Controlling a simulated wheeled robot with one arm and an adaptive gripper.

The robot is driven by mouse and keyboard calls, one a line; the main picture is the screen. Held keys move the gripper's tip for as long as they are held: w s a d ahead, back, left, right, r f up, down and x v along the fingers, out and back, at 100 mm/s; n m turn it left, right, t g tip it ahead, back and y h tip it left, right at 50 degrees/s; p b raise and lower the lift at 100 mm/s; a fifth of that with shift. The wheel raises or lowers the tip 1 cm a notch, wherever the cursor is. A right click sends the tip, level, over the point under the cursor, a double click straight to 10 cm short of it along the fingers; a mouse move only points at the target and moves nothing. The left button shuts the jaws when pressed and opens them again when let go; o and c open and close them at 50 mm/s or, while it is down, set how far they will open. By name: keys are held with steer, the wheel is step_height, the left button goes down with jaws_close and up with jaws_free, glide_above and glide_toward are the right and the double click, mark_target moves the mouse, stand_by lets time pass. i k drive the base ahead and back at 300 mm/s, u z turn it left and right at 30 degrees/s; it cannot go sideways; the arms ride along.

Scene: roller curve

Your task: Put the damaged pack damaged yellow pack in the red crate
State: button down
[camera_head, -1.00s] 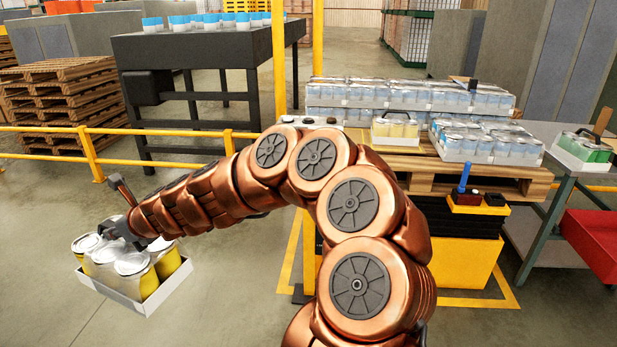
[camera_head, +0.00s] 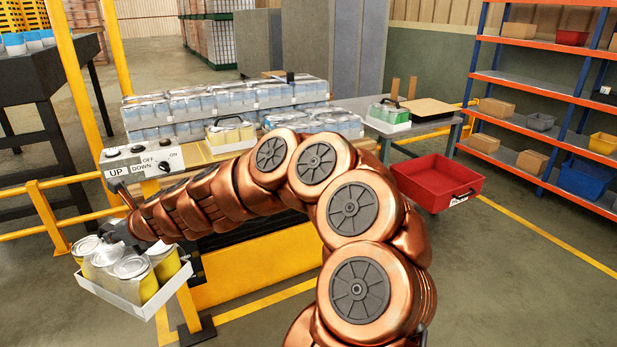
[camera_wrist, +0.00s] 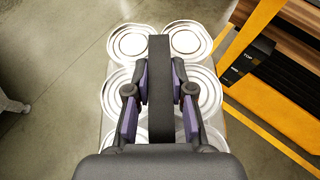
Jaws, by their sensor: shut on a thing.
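The yellow pack (camera_head: 138,279), a white tray of several yellow cans with silvery lids, hangs at the lower left of the head view. My gripper (camera_head: 122,233) is shut on its dark handle above the cans. In the wrist view my gripper (camera_wrist: 158,105) has its fingers on either side of the dark handle strap, with can lids (camera_wrist: 186,40) below. I cannot make out the damage. The red crate (camera_head: 437,183) is at the right of the head view, beside the grey table, and looks empty. My arm lies between the pack and the crate.
A green pack (camera_head: 389,115) stands on the grey table. Shelves (camera_head: 540,85) stand at the right. A control panel (camera_head: 142,160) is near my gripper. Floor right of the crate is clear.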

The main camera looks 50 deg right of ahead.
mark_target(433, 187)
steer(key=z, duration=1.9)
steer(key=i, duration=1.65)
